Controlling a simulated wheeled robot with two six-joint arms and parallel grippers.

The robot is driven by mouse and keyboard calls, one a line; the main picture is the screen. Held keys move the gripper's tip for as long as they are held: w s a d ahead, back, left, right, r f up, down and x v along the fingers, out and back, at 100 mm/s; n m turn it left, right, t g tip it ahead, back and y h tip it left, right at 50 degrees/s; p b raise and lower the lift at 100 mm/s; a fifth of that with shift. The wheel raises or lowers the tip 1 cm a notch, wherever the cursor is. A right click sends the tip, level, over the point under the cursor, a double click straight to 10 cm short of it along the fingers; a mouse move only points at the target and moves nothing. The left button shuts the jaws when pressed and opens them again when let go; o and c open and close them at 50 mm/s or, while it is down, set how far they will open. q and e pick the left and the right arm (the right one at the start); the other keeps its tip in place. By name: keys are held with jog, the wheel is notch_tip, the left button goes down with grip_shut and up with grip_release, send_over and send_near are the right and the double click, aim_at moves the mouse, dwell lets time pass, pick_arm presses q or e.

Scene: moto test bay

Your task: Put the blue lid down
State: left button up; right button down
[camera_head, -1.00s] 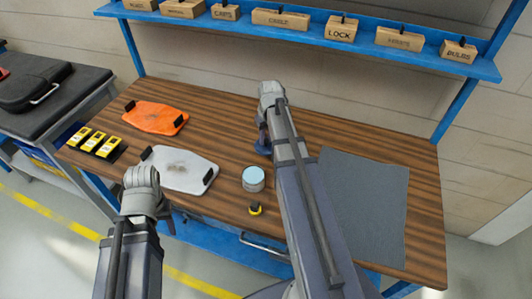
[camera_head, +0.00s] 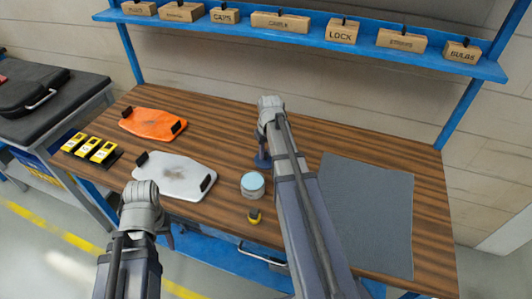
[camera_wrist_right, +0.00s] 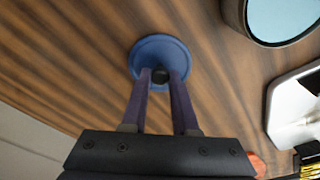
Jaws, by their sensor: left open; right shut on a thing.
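The blue lid (camera_head: 262,161) is a round disc with a dark knob, on or just above the wooden bench behind the tin. In the right wrist view the lid (camera_wrist_right: 160,45) lies flat below my right gripper (camera_wrist_right: 161,76), whose fingers are shut on its knob. I cannot tell whether its underside touches the wood. My right gripper (camera_head: 263,151) is partly hidden by its own arm in the head view. My left gripper (camera_head: 167,238) is open and empty near the bench's front edge, mostly hidden behind its wrist.
A round tin with a light blue top (camera_head: 253,184) stands close to the lid. White (camera_head: 175,175) and orange (camera_head: 152,123) panels lie left. A grey mat (camera_head: 368,210) covers the right. Bare wood surrounds the lid.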

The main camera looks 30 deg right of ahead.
aim_at(266, 163)
jog(key=c, duration=0.7)
grip_release()
jog(key=shift+f, duration=0.1)
jog(key=r+p, duration=0.4)
jog(key=s+r+p, duration=0.1)
jog(key=r+p, duration=0.7)
jog(key=shift+s+r, duration=0.2)
jog(key=s+a+n, duration=0.1)
jog(key=s+a, duration=0.4)
jog(key=a, duration=0.5)
jog(key=s+a+n+g, duration=0.1)
jog(key=s+a, duration=0.4)
jog(key=a, duration=0.5)
jog(key=s+a+n+h, duration=0.1)
jog(key=s+a, duration=0.4)
jog(key=a, duration=0.5)
jog(key=shift+a+n+g, duration=0.25)
jog(key=shift+n+g, duration=0.05)
jog(key=shift+n, duration=0.4)
